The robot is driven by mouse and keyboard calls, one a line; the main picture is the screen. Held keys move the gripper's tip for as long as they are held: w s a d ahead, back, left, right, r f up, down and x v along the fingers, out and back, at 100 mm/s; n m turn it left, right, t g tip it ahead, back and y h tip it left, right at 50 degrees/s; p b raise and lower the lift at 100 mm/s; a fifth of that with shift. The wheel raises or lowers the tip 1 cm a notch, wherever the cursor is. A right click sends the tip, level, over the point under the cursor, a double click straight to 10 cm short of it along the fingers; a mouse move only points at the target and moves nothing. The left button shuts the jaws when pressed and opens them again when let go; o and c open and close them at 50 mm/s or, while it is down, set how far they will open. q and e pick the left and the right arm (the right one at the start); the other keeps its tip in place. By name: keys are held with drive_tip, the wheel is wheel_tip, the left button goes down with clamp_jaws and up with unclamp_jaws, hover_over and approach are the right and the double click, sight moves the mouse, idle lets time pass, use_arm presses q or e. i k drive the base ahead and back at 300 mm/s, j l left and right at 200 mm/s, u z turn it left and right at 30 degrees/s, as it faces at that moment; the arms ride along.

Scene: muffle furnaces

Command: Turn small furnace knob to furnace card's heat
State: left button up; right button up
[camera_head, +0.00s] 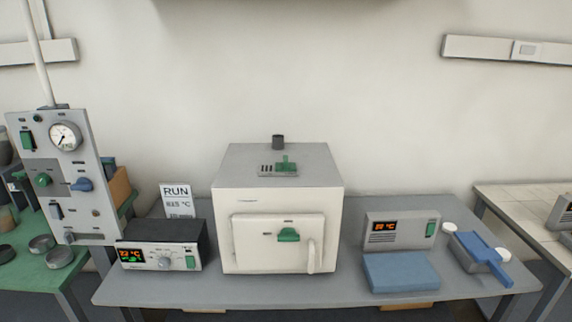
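A white card (176,196) stands behind the control box at the left of the grey bench. It says RUN, with a line below that looks like 815 °C; the last line is too small to read surely. The control box (160,234) has a black top, a lit orange and green display (132,256), a round pale knob (164,264) and a green switch (190,262). The knob's pointer direction is too small to tell. The white furnace (226,203) stands right of the box, its door shut, with a green latch (288,235). Neither gripper is in view.
A grey unit with an orange display (399,232) and a blue block (400,271) stand on the bench's right, near a blue tool (480,255). A gauge panel (90,165) rises at left. The bench front (280,291) is mostly clear.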

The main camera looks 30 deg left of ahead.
sight(163, 263)
drive_tip(key=u, duration=1.8)
